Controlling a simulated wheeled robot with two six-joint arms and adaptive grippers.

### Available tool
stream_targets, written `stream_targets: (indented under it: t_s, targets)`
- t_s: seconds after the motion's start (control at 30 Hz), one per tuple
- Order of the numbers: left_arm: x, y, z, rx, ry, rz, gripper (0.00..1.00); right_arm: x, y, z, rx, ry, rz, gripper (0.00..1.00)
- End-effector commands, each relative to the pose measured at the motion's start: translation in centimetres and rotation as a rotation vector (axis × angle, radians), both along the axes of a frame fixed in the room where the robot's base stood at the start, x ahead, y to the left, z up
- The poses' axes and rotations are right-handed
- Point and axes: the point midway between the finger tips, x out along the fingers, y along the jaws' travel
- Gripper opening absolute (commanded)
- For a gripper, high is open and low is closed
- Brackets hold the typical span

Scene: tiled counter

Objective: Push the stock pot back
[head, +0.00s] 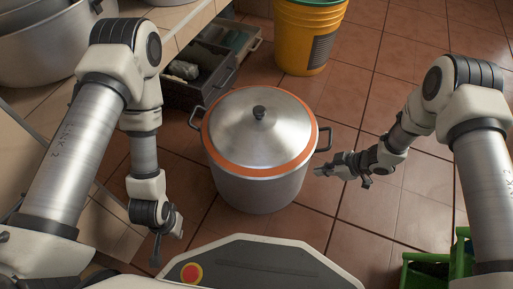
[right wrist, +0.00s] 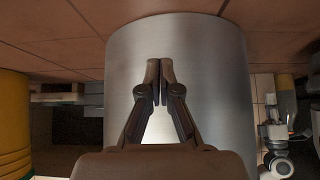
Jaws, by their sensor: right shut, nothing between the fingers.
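The stock pot (head: 255,190) is a large metal pot with a steel lid, an orange-brown rim, a black knob and two dark side handles. It stands upright on the tiled floor in front of my base. My right gripper (head: 318,171) is shut and empty, close to the pot's right side, just below its right handle. In the right wrist view the shut fingers (right wrist: 160,80) point at the bare pot wall (right wrist: 215,80); I cannot tell whether they touch it. My left gripper (head: 155,252) hangs low at the left, apart from the pot; its finger state is unclear.
A yellow bucket (head: 303,40) with a green rim stands behind the pot. Dark crates (head: 195,85) sit under the counter at the back left. Large metal pots (head: 45,50) stand at the upper left. A green crate (head: 435,268) is at the lower right. Floor right of the pot is clear.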

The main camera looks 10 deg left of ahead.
Motion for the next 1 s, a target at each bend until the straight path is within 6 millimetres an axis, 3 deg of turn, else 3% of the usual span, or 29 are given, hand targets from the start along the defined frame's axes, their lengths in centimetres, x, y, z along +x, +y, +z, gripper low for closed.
stream_targets:
  t_s: [1.0]
  targets:
    - [0.0,0.0,0.4,0.000,0.000,0.000,0.00,0.9,7.3,0.1,0.003,-0.002,0.003,0.00]
